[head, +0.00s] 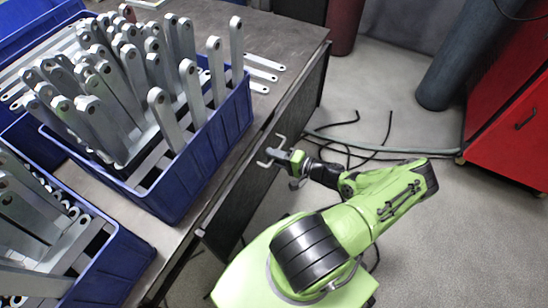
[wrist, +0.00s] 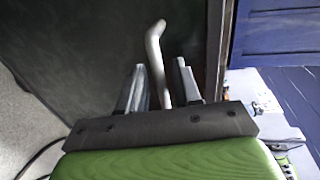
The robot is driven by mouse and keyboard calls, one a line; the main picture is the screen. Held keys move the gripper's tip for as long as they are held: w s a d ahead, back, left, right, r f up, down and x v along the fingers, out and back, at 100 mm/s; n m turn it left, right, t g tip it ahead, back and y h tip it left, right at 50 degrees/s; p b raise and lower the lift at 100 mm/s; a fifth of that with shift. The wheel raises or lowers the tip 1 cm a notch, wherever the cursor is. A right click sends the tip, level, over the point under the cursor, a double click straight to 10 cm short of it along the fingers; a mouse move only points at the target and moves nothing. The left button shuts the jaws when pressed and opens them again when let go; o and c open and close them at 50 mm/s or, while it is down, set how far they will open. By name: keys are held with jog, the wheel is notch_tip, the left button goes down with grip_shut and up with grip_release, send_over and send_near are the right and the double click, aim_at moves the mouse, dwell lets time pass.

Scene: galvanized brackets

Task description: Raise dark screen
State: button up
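The dark screen (head: 297,108) is a flat dark panel on the side of the workbench, below its top edge. In the wrist view the dark screen (wrist: 95,45) fills the upper left and middle. A bent pale metal rod (wrist: 156,50) stands out in front of it, with its lower part between my fingers. My gripper (head: 271,151) is beside the screen in the head view, fingers towards it. In the wrist view my gripper (wrist: 160,82) looks open, one finger on each side of the rod. Whether a finger touches the rod is unclear.
Blue crates (head: 215,148) of galvanized brackets stand on the workbench (head: 292,38), with loose brackets (head: 262,70) near its edge. Black cables (head: 360,150) lie on the floor behind my arm. A red cabinet (head: 510,130) stands at right. Grey floor between is mostly clear.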

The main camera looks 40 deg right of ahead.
jog(key=shift+w, duration=0.1)
grip_shut()
dwell(0.3)
